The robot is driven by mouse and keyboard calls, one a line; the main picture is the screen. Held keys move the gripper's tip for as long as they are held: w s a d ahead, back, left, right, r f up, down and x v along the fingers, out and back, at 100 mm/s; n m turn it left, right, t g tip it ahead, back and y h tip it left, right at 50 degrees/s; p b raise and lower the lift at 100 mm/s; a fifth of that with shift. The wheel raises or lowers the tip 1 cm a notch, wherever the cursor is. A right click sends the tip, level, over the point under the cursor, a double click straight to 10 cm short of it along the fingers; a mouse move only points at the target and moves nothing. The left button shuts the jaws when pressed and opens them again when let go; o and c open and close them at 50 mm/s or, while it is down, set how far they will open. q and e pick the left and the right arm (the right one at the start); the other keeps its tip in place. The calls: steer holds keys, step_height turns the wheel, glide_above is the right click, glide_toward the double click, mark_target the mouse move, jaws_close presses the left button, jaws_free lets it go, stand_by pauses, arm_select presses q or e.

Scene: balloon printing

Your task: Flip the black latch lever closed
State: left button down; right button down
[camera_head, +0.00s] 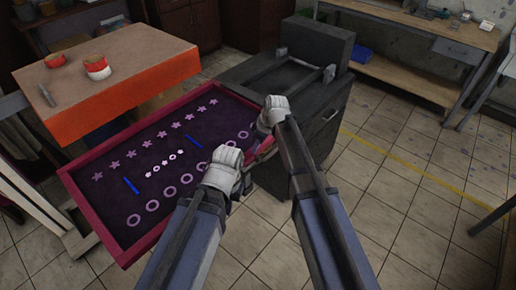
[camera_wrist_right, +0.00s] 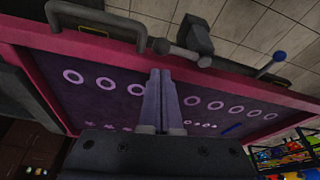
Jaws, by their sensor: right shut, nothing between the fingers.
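The likely black latch lever (camera_wrist_right: 196,34) shows in the right wrist view as a dark block at the pink frame's edge, with a grey rod-like part (camera_wrist_right: 182,50) beside it. In the head view I cannot pick it out near the grippers. My right gripper (camera_wrist_right: 161,74) is shut and empty, its fingertips pointing toward the frame edge near the grey part; contact cannot be told. In the head view the right gripper (camera_head: 268,118) is at the frame's right edge. My left gripper (camera_head: 224,168) is over the frame's near right side; its fingers are hidden.
The pink-framed screen (camera_head: 64,179) carries purple stars and rings. A dark machine (camera_head: 290,85) stands behind it. An orange-sided table (camera_head: 120,100) is at the left, a wooden workbench (camera_head: 420,26) at the back right. Open tiled floor lies at the right.

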mark_target(258, 161)
steer(key=b+x, duration=0.4)
steer(key=x, duration=0.1)
steer(key=shift+a+f, duration=0.1)
steer(key=shift+f, duration=0.25)
steer(key=shift+s+d+m, duration=0.15)
steer(key=shift+d+m, duration=0.15)
steer(key=shift+m, duration=0.3)
steer(key=s+d+m, duration=0.1)
steer(key=m, duration=0.1)
steer(key=s+m+t+h, duration=0.1)
steer(key=m, duration=0.1)
steer(key=shift+d, duration=0.4)
steer(key=s+m+h, duration=0.3)
steer(key=s+m, duration=0.4)
steer(key=m, duration=0.4)
steer(key=shift+d+m+h, duration=0.2)
steer(key=shift+m+h, duration=0.2)
steer(key=shift+s+a, duration=0.1)
steer(key=shift+r, duration=0.15)
